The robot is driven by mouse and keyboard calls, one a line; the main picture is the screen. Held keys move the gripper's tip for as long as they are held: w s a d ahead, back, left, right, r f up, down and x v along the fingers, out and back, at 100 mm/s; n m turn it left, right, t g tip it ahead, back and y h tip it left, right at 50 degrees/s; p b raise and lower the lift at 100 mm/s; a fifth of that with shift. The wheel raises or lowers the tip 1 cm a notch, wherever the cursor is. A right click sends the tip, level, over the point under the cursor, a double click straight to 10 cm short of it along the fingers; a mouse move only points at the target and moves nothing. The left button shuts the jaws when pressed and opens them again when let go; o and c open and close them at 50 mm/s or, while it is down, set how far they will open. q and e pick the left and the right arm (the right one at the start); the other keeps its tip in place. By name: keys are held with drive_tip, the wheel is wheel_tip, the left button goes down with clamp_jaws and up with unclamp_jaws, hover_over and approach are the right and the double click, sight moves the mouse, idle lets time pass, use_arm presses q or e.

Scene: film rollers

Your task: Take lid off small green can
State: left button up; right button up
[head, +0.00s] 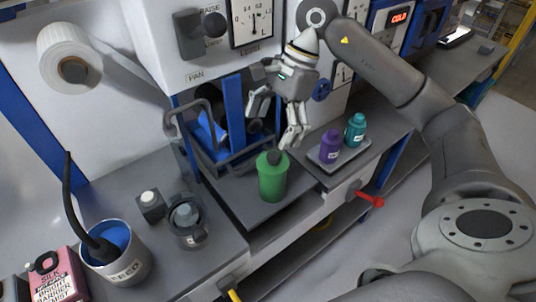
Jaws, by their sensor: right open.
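The small green can (273,180) stands upright on the grey bench near the middle of the head view. A dark grey lid (275,156) sits on its top. My right gripper (275,133) is open, with its fingers pointing down just above the can. One finger is to the upper left, and the other comes down close to the lid's right side. I cannot tell whether that finger touches the lid. My left gripper does not show.
A tray (358,158) with a purple bottle (330,146) and a teal bottle (355,130) stands right of the can. A blue metal frame (225,150) is behind it. A steel bucket (124,268), a grey pot (187,228) and a pink box (57,285) are at left.

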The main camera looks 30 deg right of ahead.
sight(273, 154)
drive_tip(key=shift+h, duration=0.6)
drive_tip(key=f, duration=0.1)
drive_tip(key=d+f, duration=0.1)
drive_tip(key=f, duration=0.1)
drive_tip(key=f+p, duration=0.1)
drive_tip(key=shift+s+d+f, duration=0.15)
drive_tip(key=shift+d+f, duration=0.1)
drive_tip(key=shift+f, duration=0.05)
drive_tip(key=x, duration=0.1)
drive_tip(key=p+x, duration=0.1)
drive_tip(key=x, duration=0.1)
drive_tip(key=p+x, duration=0.1)
drive_tip(key=x, duration=0.1)
drive_tip(key=shift+w+d, duration=0.25)
drive_tip(key=shift+d, duration=0.05)
drive_tip(key=shift+a+f, duration=0.1)
drive_tip(key=shift+f, duration=0.15)
drive_tip(key=c, duration=1)
drive_tip(key=shift+r, duration=0.15)
